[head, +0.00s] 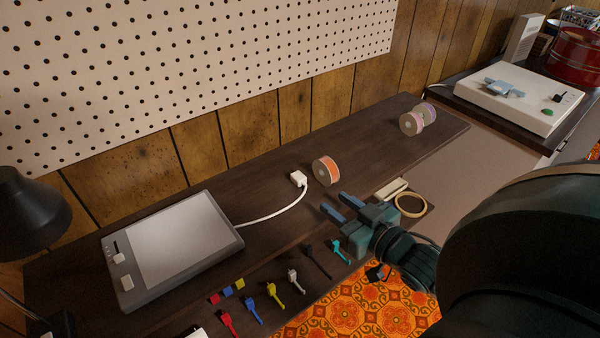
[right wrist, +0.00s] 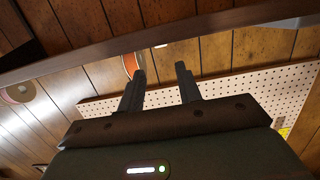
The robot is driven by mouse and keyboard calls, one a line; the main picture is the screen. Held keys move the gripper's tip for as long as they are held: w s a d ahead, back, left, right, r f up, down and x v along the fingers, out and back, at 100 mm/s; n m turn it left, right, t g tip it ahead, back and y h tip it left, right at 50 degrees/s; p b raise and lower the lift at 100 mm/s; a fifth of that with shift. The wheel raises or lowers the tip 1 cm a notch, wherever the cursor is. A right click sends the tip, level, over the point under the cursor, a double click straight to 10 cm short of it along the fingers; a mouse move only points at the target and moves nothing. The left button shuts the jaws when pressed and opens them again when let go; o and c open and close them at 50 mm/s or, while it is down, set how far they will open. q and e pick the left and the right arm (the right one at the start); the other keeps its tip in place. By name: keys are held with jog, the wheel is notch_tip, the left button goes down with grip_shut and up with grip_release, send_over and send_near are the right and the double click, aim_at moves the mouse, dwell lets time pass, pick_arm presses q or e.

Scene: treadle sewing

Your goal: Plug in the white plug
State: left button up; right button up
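A row of small coloured plugs lies along the front edge of the dark bench in the head view, with a whitish plug (head: 294,281) between a yellow one (head: 275,293) and a black one (head: 317,262). A white block (head: 298,178) stands farther back at the end of a white cable (head: 276,214) from the grey tablet-like device (head: 172,247). My right gripper (head: 336,203) is open and empty, right of the cable and beyond the plug row, touching no plug. Its two spread fingers (right wrist: 160,72) show in the right wrist view. My left gripper is out of view.
An orange spool (head: 326,170) stands behind my right gripper, and a wooden ring (head: 410,204) lies to its right. Red, blue and yellow cubes (head: 227,291) lie behind the plugs. A black lamp (head: 32,218) is at left. The back of the bench is mostly clear.

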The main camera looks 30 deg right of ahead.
aim_at(301, 178)
jog(key=w, duration=0.4)
jog(key=w+f, duration=0.1)
jog(key=w, duration=0.3)
jog(key=w+a, duration=0.1)
jog(key=w, duration=0.3)
jog(key=shift+f+b, duration=0.25)
jog(key=shift+b, duration=0.05)
grip_shut()
jog(key=shift+r, duration=0.15)
